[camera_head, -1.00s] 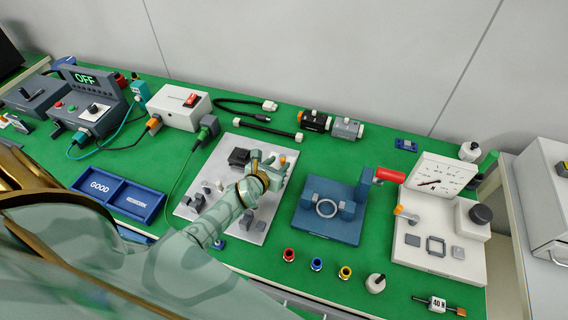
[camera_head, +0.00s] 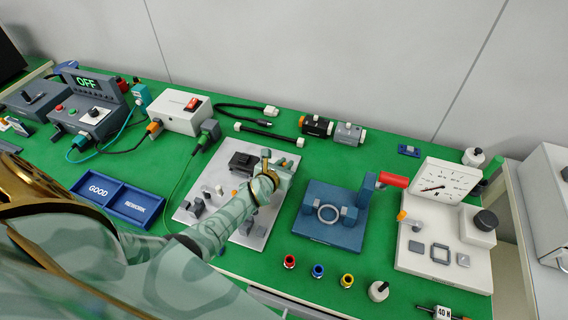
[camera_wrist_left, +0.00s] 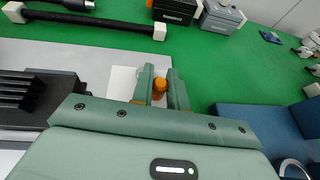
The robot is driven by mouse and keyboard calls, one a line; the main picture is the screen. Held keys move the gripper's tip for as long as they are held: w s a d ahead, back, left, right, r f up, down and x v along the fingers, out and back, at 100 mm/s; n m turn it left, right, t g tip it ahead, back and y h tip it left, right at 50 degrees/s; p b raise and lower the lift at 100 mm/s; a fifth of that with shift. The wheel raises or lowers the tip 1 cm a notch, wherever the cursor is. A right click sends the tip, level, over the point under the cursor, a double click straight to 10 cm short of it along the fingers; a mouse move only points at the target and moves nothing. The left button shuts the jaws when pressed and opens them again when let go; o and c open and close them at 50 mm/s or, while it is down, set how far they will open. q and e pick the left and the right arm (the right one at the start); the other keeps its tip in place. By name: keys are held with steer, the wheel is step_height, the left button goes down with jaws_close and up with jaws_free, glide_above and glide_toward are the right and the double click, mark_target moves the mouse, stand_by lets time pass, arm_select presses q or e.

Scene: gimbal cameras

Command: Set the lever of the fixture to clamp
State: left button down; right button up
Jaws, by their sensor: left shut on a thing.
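A light grey fixture plate (camera_head: 190,212) with dark blocks lies mid-table. My left gripper (camera_head: 280,166) is over its far right part. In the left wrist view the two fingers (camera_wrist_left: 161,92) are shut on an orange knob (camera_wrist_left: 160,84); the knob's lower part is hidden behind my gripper. I cannot tell the lever's setting. A small orange piece (camera_head: 234,192) also shows on the plate, left of my wrist. To the right stands a blue fixture (camera_head: 325,232) with a ring and a red handle (camera_head: 393,180), apart from my gripper. My right gripper is not in view.
A white gauge station (camera_head: 440,262) stands at the right. A dark block (camera_head: 242,163) sits just left of my gripper. Several coloured fittings (camera_head: 318,270) stand in front. A blue sorting tray (camera_head: 118,200) lies at the left.

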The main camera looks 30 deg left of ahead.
arm_select(q)
steer(key=shift+w+d+r+n+y+p, duration=0.1)
steer(key=shift+r+n+y+p, duration=0.2)
steer(key=shift+y, duration=0.1)
steer(key=shift+f, duration=0.3)
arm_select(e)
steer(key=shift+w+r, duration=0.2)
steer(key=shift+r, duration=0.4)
arm_select(q)
steer(key=c, duration=1.4)
jaws_free()
